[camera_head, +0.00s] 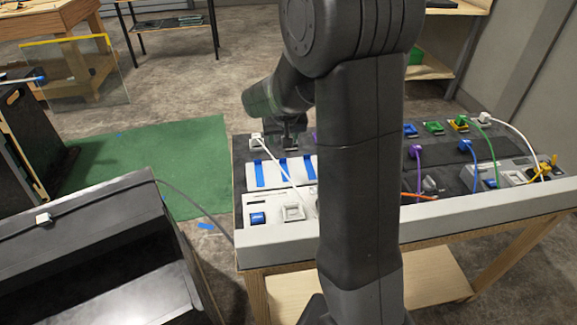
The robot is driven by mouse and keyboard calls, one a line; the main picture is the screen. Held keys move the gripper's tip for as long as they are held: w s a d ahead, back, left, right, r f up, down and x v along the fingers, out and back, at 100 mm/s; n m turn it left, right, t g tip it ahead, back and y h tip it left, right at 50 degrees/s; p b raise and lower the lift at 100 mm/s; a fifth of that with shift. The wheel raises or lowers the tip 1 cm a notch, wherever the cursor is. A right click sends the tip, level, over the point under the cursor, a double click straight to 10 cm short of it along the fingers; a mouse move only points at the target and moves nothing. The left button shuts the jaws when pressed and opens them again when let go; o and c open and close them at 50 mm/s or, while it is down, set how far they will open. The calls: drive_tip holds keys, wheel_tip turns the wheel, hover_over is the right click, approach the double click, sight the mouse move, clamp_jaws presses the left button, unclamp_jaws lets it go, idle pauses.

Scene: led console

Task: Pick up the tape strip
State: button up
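Several blue strips (285,170) lie on a white panel at the left part of the console (340,236); they look like tape. I cannot tell which one is the tape strip of the task. A small blue piece (206,226) also lies on the floor left of the console. My gripper (286,143) points down over the back left of the console, just behind the white panel. It is small, dark and partly covered by my arm, so its opening and anything between its fingers are unclear.
Cables with plugs, such as a white plug (257,139), a purple cable (417,165) and a green cable (493,160), rise from the console. A black case (90,245) stands at left. A green mat (150,165) lies on the floor behind it.

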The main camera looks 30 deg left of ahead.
hover_over(283, 159)
drive_tip(key=s+d, duration=0.1)
drive_tip(key=s, duration=0.1)
wheel_tip(283, 159, down, 6)
drive_tip(key=shift+r, duration=0.15)
drive_tip(key=x, duration=0.2)
drive_tip(key=p+x, duration=0.1)
drive_tip(key=x, duration=0.1)
drive_tip(key=shift+d, duration=0.35)
drive_tip(key=shift+x, duration=0.8)
clamp_jaws()
